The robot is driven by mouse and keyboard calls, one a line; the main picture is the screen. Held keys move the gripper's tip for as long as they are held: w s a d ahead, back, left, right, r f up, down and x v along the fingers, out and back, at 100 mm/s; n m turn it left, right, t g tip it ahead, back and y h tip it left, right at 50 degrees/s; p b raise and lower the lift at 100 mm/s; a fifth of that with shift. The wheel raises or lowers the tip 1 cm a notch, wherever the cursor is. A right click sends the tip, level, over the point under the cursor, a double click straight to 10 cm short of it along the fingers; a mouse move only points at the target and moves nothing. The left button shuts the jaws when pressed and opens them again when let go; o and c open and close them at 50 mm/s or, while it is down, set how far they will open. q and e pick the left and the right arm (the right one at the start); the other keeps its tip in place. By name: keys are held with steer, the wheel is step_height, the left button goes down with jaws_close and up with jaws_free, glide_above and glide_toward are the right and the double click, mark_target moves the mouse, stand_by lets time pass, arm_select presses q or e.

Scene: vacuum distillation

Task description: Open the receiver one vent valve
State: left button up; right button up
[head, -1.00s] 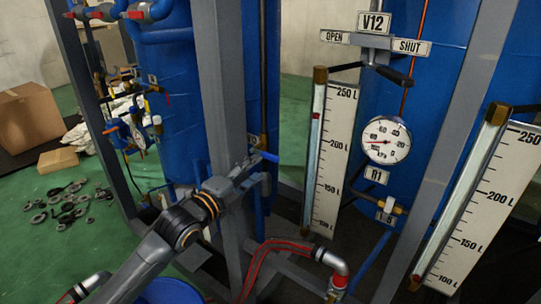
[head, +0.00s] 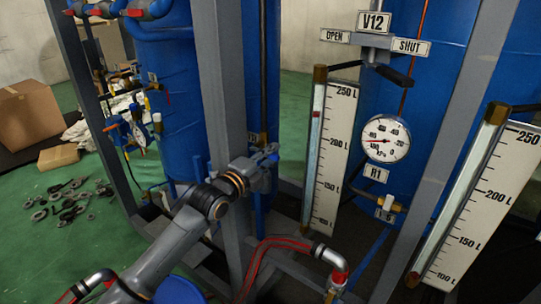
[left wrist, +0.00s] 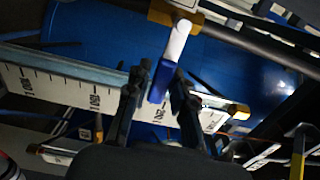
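A V12 plate (head: 374,22) stands above OPEN (head: 335,36) and SHUT (head: 411,47) plates. Below them a black lever (head: 395,75) points right and down, towards the SHUT side. A round gauge (head: 386,138) and an R1 plate (head: 375,174) sit lower on the blue vessel. My left gripper (head: 268,155) is beside the grey post, left of the gauge and well below the V12 lever. In the left wrist view my left gripper (left wrist: 160,88) has its fingers apart. A white and blue lever (left wrist: 178,40) shows between them; I cannot tell contact.
Two level scales (head: 330,150) (head: 485,205) flank the R1 vessel. A grey post (head: 222,80) and a red-striped hose (head: 268,250) are near my arm. Boxes (head: 30,112) lie on the floor at left.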

arm_select(q)
jaws_close()
